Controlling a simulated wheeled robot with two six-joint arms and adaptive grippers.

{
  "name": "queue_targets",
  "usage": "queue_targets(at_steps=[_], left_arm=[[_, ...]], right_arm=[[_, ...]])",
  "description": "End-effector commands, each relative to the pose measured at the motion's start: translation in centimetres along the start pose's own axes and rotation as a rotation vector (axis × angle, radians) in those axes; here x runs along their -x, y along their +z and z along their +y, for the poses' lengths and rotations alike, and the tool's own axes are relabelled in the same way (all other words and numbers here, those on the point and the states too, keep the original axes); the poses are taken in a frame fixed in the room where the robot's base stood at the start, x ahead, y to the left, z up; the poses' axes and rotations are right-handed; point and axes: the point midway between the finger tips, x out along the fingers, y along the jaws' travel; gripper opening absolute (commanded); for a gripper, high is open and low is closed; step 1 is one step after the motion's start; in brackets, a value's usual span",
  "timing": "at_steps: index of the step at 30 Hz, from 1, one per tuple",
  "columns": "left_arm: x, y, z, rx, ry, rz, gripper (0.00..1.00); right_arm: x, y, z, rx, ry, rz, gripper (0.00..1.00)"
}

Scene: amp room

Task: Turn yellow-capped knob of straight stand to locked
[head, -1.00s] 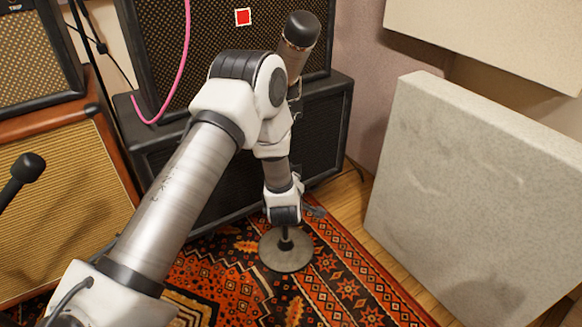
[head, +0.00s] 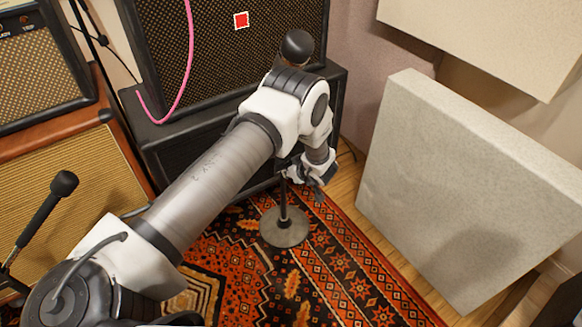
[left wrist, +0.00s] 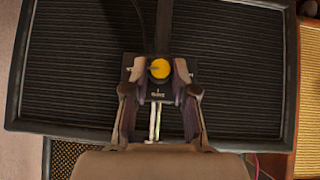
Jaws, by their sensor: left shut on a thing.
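The straight stand (head: 283,205) stands upright on a round grey base on the rug, with a dark microphone (head: 297,46) at its top. My left arm hides much of its middle. My left gripper (head: 305,178) is at the stand's pole, above the base. In the left wrist view, the yellow-capped knob (left wrist: 160,68) sits between the fingertips of my left gripper (left wrist: 159,72), which are shut on it. A small black plate with a pale mark (left wrist: 158,94) shows just below the yellow cap; the mark is too small to read. My right gripper is not in view.
Stacked black amps (head: 225,60) stand behind the stand, with a pink cable (head: 188,60) hanging down. Tan amps (head: 75,185) and another microphone (head: 62,184) are at the left. A pale panel (head: 455,190) leans at the right. The patterned rug (head: 330,265) is clear in front.

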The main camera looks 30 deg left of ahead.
Motion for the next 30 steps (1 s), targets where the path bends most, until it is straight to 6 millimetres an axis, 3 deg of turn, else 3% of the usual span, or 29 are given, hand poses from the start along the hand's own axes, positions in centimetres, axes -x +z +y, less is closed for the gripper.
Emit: queue_targets(at_steps=[20,21,22,23,30], left_arm=[[-0.01,-0.16,0.2,-0.053,-0.049,0.005,0.0],[-0.01,-0.16,0.2,-0.052,-0.049,0.004,0.37],[-0.01,-0.16,0.19,-0.052,-0.049,0.004,0.47],[-0.02,-0.15,0.18,-0.052,-0.049,0.004,0.52],[-0.02,-0.09,0.13,-0.052,-0.05,0.003,0.52]], right_arm=[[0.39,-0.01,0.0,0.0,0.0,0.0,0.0],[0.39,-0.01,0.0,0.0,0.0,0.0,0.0],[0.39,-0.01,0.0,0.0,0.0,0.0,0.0],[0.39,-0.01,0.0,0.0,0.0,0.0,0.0],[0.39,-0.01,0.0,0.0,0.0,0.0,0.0]])
